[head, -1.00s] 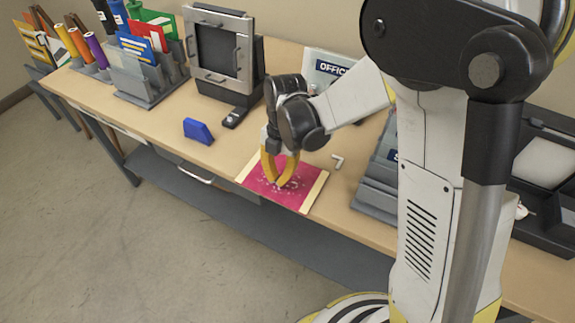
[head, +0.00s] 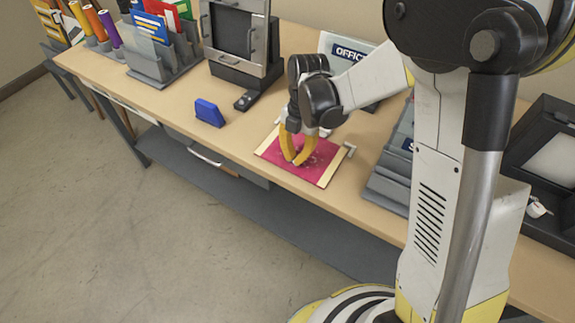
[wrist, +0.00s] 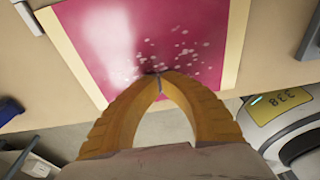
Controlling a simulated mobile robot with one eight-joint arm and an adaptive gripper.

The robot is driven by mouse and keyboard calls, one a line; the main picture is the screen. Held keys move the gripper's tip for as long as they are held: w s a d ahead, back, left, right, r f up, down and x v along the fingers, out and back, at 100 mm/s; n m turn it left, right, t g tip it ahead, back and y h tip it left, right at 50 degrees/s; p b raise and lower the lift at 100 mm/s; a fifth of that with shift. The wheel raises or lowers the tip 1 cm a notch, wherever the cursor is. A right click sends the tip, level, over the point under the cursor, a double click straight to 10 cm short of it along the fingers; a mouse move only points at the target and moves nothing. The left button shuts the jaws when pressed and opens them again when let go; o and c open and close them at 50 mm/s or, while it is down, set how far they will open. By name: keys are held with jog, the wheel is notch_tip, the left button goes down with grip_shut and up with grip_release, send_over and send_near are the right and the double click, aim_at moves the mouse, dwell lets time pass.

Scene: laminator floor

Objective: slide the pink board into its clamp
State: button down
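The pink board (head: 319,158) lies flat on the workbench near its front edge. It has pale strips along two sides and white specks. It also shows in the wrist view (wrist: 105,45). My gripper (head: 298,163) points down at the board with its yellow fingertips together, touching or just above its surface. In the wrist view the fingertips (wrist: 160,76) meet over the board's near part, with nothing seen between them. A small metal bracket (head: 350,149), apparently part of the clamp, is at the board's back right corner. Another bracket (wrist: 28,15) is beside its left strip. Whether they grip the board is unclear.
A blue block (head: 209,112) stands left of the board. A framed machine (head: 235,38) and a card rack (head: 165,65) stand farther left. A sign reading "OFFICE" (head: 350,50) is behind my gripper. Grey trays (head: 390,170) stand to the right.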

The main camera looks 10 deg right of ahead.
jog(key=shift+w+d, duration=0.45)
jog(key=shift+w, duration=0.05)
jog(key=shift+r+p, duration=0.45)
jog(key=shift+r, duration=0.5)
notch_tip(320, 180, up, 10)
jog(key=w+d+r, duration=0.1)
jog(key=w, duration=0.1)
jog(key=s+d+r+m+t, duration=0.2)
jog(key=s+d+m+t, duration=0.2)
jog(key=s+m, duration=0.4)
jog(key=s+d+r+m+t+h, duration=0.1)
jog(key=s+d+r+m+t, duration=0.2)
jog(key=s+m, duration=0.5)
jog(key=d+m+t, duration=0.1)
jog(key=d+m, duration=0.1)
jog(key=m, duration=1)
jog(key=shift+r+t, duration=0.2)
jog(key=shift+t, duration=0.2)
